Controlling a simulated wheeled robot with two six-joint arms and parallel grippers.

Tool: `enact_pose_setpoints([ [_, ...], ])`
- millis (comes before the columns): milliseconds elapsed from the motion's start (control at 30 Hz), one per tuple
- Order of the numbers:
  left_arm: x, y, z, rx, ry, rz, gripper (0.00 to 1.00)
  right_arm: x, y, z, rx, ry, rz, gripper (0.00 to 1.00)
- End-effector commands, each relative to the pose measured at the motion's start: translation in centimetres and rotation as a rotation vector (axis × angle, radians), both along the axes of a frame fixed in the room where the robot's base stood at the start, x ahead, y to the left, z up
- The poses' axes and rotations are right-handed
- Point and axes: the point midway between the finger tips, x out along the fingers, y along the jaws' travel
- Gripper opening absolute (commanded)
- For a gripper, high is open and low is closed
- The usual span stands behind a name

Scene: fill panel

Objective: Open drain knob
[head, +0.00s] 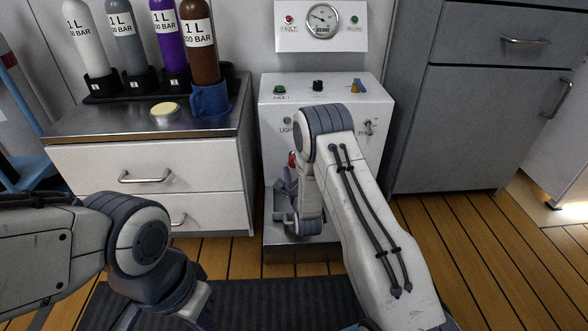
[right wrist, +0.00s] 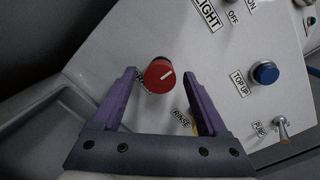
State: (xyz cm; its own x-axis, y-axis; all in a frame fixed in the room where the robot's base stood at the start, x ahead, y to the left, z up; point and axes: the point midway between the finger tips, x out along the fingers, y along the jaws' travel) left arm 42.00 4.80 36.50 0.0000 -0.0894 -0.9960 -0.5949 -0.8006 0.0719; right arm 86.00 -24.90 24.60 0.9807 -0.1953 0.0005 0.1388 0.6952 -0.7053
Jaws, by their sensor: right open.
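My right gripper (right wrist: 158,74) is open, with one purple finger on each side of the knob in the right wrist view. In the head view a bit of the red knob (head: 292,158) shows beside my right gripper (head: 286,190), mostly hidden by my arm. My left gripper (head: 165,318) is partly cut off at the bottom edge.
A blue TOP UP button (right wrist: 265,73) and a PUMP toggle (right wrist: 281,127) are right of the knob. A yellow part by the RINSE label is mostly behind a finger.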

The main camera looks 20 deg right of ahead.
Motion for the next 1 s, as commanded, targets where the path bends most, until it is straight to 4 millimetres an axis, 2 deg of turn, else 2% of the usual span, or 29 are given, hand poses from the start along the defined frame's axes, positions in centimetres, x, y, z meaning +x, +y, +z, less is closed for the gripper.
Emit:
enact_pose_setpoints([
  [33, 0.0, 0.0, -0.9, 0.0, 0.0, 0.0, 0.0, 0.7, -0.2, -0.3, -0.001, -0.005, -0.001, 0.76],
  [200, 0.0, 0.0, -1.6, 0.0, 0.0, 0.0, 0.0, 2.3, -0.5, -0.1, 0.0, -0.001, 0.0, 0.76],
  [533, 0.0, 0.0, -1.6, 0.0, 0.0, 0.0, 0.0, 2.6, -0.5, 0.1, -0.001, 0.001, 0.001, 0.76],
  [733, 0.0, 0.0, -1.6, 0.0, 0.0, 0.0, 0.0, 2.5, -0.5, 0.1, -0.001, 0.0, 0.0, 0.0],
  [1000, 0.0, 0.0, -1.4, 0.0, 0.0, 0.0, 0.0, 2.5, -0.5, 0.1, -0.019, 0.006, -0.001, 0.0],
])
